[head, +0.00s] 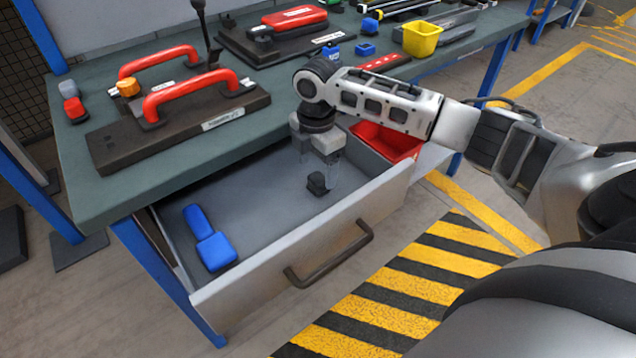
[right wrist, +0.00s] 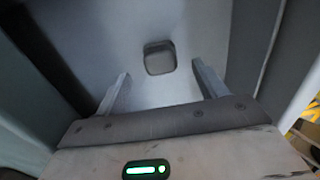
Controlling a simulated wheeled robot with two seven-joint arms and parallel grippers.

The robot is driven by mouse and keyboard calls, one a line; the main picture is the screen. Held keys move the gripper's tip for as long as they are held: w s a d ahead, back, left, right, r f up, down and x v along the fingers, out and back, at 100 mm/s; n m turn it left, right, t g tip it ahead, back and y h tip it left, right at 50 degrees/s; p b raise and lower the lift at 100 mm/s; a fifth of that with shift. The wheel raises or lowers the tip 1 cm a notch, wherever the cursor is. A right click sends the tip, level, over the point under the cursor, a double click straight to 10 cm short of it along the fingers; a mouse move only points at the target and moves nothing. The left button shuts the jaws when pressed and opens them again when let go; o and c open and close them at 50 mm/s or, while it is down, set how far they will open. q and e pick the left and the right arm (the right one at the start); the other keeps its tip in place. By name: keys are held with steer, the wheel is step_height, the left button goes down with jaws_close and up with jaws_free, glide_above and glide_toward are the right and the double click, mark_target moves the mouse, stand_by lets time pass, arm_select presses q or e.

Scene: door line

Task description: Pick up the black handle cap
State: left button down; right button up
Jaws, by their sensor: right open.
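The black handle cap (head: 317,184) is a small dark block lying on the floor of the open drawer (head: 262,192). In the right wrist view the cap (right wrist: 159,57) shows as a dark grey rounded square on the grey drawer floor. My right gripper (head: 320,182) points down into the drawer, over the cap. Its fingers are apart, and in the right wrist view the gripper (right wrist: 158,84) is empty, with the cap beyond the fingertips and between their lines. Whether a finger touches the cap cannot be told. My left gripper is not in view.
The drawer front with its dark handle (head: 328,254) stands nearest. A blue part (head: 209,238) lies at the drawer's left and a red bin (head: 388,142) at its right. The workbench top (head: 215,156) overhangs the drawer's back and carries red handles (head: 200,92) on a dark board.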

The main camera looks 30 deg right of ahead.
mark_target(318, 177)
step_height(318, 177, down, 4)
steer(key=shift+d+f, duration=0.15)
steer(key=shift+f, duration=0.1)
steer(key=c, duration=1)
steer(key=shift+r, duration=0.15)
steer(key=shift+r, duration=0.2)
steer(key=r, duration=0.3)
steer(key=shift+s+a+r, duration=0.15)
steer(key=shift+a, duration=0.15)
steer(key=s+a+r, duration=0.2)
steer(key=a+r, duration=0.1)
steer(key=a, duration=0.1)
steer(key=s+a+r+p, duration=0.1)
steer(key=s+a+r, duration=0.1)
steer(key=a+r, duration=0.1)
steer(key=s+a+r, duration=0.2)
steer(key=a+r, duration=0.1)
steer(key=a, duration=0.1)
steer(key=shift+s+a+p, duration=0.3)
steer(key=shift+s+p, duration=0.1)
